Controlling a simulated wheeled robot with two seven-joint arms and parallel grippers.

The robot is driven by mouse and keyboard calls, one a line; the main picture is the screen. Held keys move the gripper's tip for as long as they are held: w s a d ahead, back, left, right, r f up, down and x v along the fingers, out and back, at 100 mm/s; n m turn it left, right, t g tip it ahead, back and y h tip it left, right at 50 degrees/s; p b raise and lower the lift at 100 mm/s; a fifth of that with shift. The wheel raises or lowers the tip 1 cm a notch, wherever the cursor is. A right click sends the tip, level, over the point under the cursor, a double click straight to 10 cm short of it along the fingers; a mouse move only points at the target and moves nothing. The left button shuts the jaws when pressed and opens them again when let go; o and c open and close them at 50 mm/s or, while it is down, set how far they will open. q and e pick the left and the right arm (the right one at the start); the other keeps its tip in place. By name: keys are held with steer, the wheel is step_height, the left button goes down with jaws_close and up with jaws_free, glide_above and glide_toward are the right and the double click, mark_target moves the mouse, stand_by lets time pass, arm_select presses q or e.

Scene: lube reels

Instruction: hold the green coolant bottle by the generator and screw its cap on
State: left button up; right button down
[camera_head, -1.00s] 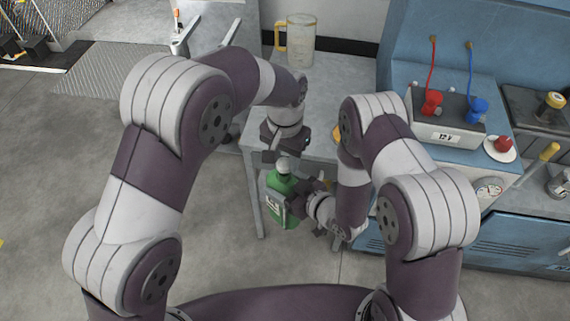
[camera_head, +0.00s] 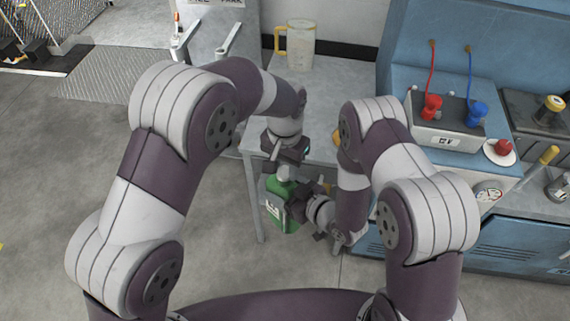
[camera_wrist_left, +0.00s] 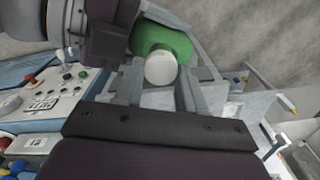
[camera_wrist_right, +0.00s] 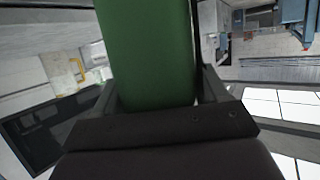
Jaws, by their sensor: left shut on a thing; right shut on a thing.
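The green coolant bottle (camera_head: 279,215) is upright in front of the table edge in the head view. Its body fills the upper middle of the right wrist view (camera_wrist_right: 150,50). My right gripper (camera_head: 292,205) is shut on the bottle's body from the right. The white cap (camera_wrist_left: 160,70) shows in the left wrist view over the green bottle's top (camera_wrist_left: 165,38). My left gripper (camera_head: 279,165) is right above the bottle, pointing down, shut on the cap. The cap's thread and the bottle's neck are hidden, so how they meet cannot be told.
A grey table (camera_head: 335,85) lies behind the bottle, with a clear jug with a yellow handle (camera_head: 300,45) on it. At right stands a blue bench (camera_head: 470,190) with a 12 V box (camera_head: 445,125), red and blue clamps and a gauge.

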arm_select(q)
steer(key=shift+f, duration=0.55)
